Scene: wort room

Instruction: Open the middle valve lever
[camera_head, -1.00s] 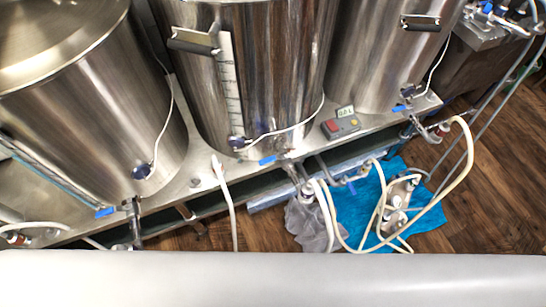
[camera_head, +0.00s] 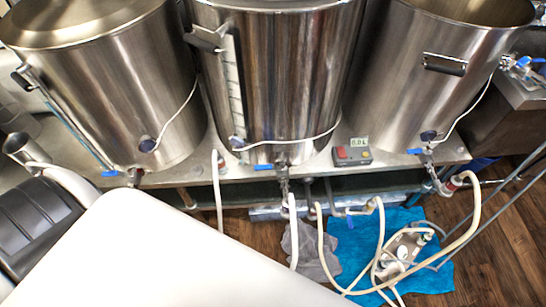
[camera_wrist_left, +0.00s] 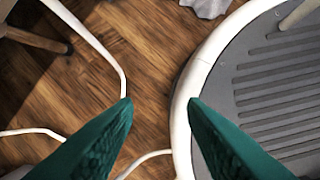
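The middle valve lever (camera_head: 263,167) is a small blue handle at the foot of the middle steel kettle (camera_head: 280,80). It lies about level, pointing left from the valve (camera_head: 281,163). Similar blue levers sit on the left kettle (camera_head: 110,173) and the right kettle (camera_head: 415,151). My left gripper (camera_wrist_left: 160,103) shows in the left wrist view with two green fingers apart and nothing between them, above the floor. The lever does not show in that view. Neither gripper shows in the head view.
A red and grey meter (camera_head: 352,156) stands on the steel shelf right of the middle valve. Pale hoses (camera_head: 321,235) hang in front of the shelf. A blue cloth (camera_head: 430,275) and a pump lie on the wooden floor. A large white arm part of mine covers the lower left.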

